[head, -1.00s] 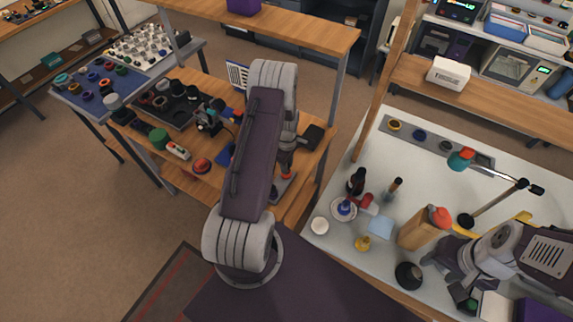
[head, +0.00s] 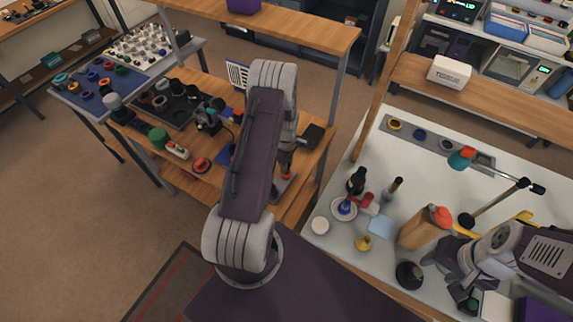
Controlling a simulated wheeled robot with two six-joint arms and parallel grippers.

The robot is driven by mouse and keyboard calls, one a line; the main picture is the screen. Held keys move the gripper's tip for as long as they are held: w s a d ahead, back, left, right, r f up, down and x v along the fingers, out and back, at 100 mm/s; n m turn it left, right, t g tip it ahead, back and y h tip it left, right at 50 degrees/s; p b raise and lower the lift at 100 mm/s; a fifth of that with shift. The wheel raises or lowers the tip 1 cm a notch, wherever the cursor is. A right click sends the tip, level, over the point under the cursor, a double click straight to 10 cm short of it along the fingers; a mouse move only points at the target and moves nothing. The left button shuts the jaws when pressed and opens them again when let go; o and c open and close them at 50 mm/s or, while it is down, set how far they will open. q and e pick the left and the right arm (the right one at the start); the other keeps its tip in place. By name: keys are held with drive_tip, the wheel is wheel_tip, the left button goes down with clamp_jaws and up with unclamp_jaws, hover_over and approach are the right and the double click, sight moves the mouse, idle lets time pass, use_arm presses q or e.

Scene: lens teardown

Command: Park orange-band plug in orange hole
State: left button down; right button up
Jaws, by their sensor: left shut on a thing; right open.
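My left gripper (head: 287,160) is over the wooden workbench, partly hidden behind my own arm link. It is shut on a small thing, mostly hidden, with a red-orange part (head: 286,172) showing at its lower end. That thing is just above or touching a grey plate (head: 284,187); I cannot tell which. I cannot make out for sure whether it is the orange-band plug, and I cannot identify the orange hole. My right gripper (head: 466,298) is open and low over the front of the white table, at bottom right.
The wooden bench also holds a red button (head: 201,165), a green cylinder (head: 158,138) and a dark tray (head: 178,119). A wooden post stands between.

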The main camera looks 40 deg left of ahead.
use_arm(q)
drive_tip(key=shift+f, duration=0.2)
idle(0.4)
drive_tip(key=shift+f, duration=0.2)
drive_tip(key=shift+f+b, duration=0.2)
drive_tip(key=shift+b, duration=0.2)
idle(0.4)
drive_tip(key=c, duration=1.1)
unclamp_jaws()
wheel_tip(320, 180, up, 9)
drive_tip(key=shift+r+b, duration=0.1)
drive_tip(key=shift+b, duration=0.65)
